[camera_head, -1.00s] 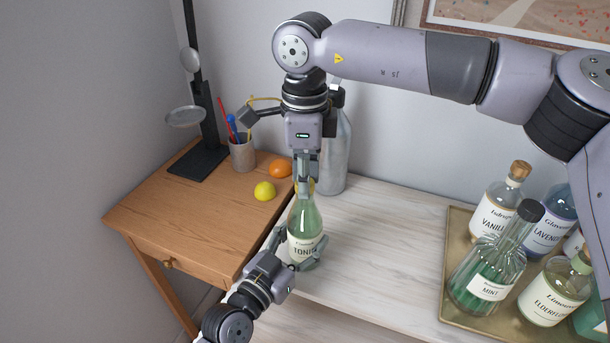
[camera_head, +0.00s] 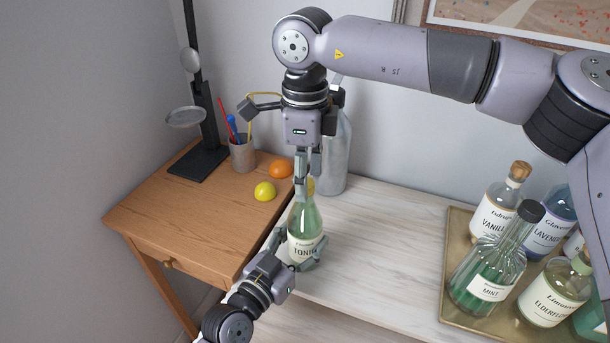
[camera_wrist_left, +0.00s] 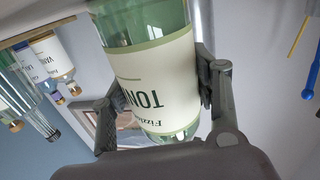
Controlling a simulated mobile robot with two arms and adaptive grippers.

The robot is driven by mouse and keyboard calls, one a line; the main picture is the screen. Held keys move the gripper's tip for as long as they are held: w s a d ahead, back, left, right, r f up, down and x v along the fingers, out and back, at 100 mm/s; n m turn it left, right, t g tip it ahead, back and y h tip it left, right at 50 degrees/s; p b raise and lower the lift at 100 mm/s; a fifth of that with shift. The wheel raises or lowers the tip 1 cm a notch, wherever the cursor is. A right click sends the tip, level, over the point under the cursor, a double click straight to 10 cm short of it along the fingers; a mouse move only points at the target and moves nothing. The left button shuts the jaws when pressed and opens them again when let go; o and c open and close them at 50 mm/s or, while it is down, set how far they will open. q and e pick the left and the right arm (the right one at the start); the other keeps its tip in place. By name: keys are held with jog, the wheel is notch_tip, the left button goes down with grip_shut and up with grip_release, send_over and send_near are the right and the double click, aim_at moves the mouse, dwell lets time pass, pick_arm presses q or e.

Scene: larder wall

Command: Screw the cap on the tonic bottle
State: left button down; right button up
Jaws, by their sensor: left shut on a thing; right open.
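The green tonic bottle (camera_head: 304,221) stands upright near the front left edge of the pale marble-look top. My left gripper (camera_head: 300,252) is shut on its lower body from the front. In the left wrist view the bottle (camera_wrist_left: 152,75) fills the middle, label upside down, between the fingers (camera_wrist_left: 155,110). My right gripper (camera_head: 307,182) points down over the bottle neck and is open.
A brass tray (camera_head: 448,245) with several labelled bottles stands at the right. A grey metal bottle (camera_head: 334,165) is close behind my right gripper. A lemon (camera_head: 264,191), an orange (camera_head: 281,169) and a pen cup (camera_head: 243,155) are on the wooden table (camera_head: 190,215). The middle marble is clear.

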notch_tip(320, 180, up, 11)
jog(key=shift+r, duration=0.2)
pick_arm(q)
jog(key=shift+c, duration=2.4)
grip_release()
jog(key=v, duration=1.2)
jog(key=shift+f, duration=0.1)
pick_arm(e)
jog(key=shift+f, duration=0.1)
